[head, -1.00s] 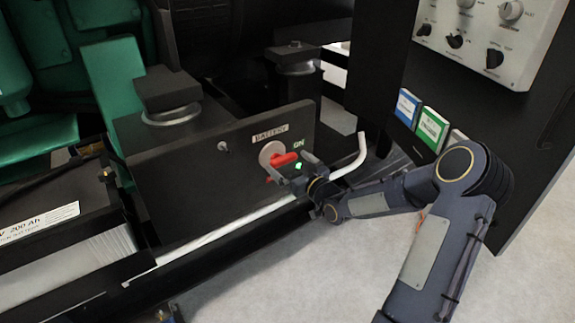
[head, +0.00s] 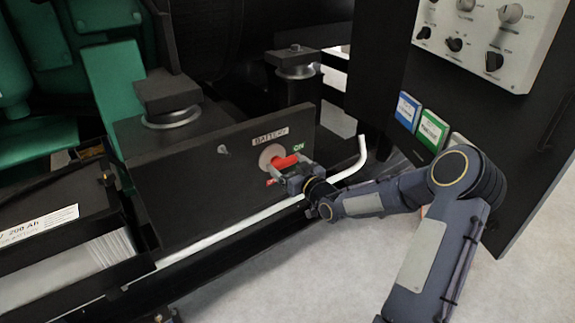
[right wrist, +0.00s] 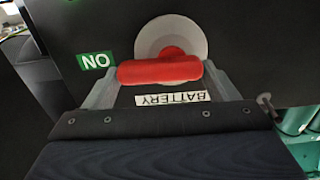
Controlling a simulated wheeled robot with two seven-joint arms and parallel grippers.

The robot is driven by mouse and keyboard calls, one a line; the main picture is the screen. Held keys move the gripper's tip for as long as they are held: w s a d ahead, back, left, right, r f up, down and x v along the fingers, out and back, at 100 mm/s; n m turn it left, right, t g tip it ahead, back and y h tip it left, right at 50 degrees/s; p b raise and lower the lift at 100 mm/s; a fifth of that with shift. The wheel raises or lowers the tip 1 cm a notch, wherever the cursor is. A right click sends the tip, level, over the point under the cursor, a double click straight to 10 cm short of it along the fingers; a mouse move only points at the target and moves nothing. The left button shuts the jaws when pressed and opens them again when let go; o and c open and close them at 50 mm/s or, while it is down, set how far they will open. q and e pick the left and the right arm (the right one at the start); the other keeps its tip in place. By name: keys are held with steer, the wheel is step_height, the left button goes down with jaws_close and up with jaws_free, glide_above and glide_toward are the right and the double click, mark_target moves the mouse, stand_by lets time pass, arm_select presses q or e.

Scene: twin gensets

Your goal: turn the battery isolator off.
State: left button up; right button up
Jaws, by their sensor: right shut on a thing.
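The battery isolator has a red handle (head: 286,161) on a pale round base (head: 268,153), set in a black panel under a BATTERY label (head: 270,136). The handle points right, towards the green ON mark (head: 298,148). My right gripper (head: 287,170) is at the handle. In the right wrist view the red handle (right wrist: 160,71) lies crosswise between the two fingers of my right gripper (right wrist: 161,74), which is shut on it. The pale base (right wrist: 172,38) shows behind, and the ON mark (right wrist: 96,60) appears upside down. My left gripper is not in view.
A control panel (head: 480,40) with knobs and coloured cards (head: 432,130) stand at the right. A battery (head: 55,225) lies at the left. The floor in front is clear.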

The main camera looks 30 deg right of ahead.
steer(key=shift+m, duration=0.4)
steer(key=m, duration=0.3)
steer(key=shift+f+m+p, duration=0.25)
steer(key=shift+m+p, duration=0.1)
steer(key=shift+m, duration=0.05)
steer(key=m, duration=0.4)
steer(key=shift+f+m+p, duration=0.3)
steer(key=shift+p, duration=0.1)
steer(key=shift+a+f+m+p, duration=0.15)
steer(key=shift+m+p, duration=0.1)
steer(key=shift+m, duration=1.15)
steer(key=shift+a+f+m+p, duration=0.15)
steer(key=shift+m+p, duration=0.15)
steer(key=shift+m, duration=1.1)
steer(key=shift+a+f+m+p, duration=0.15)
steer(key=shift+m+p, duration=0.1)
steer(key=shift+m, duration=1.45)
steer(key=o, duration=0.9)
steer(key=shift+o, duration=0.2)
steer(key=shift+s, duration=0.1)
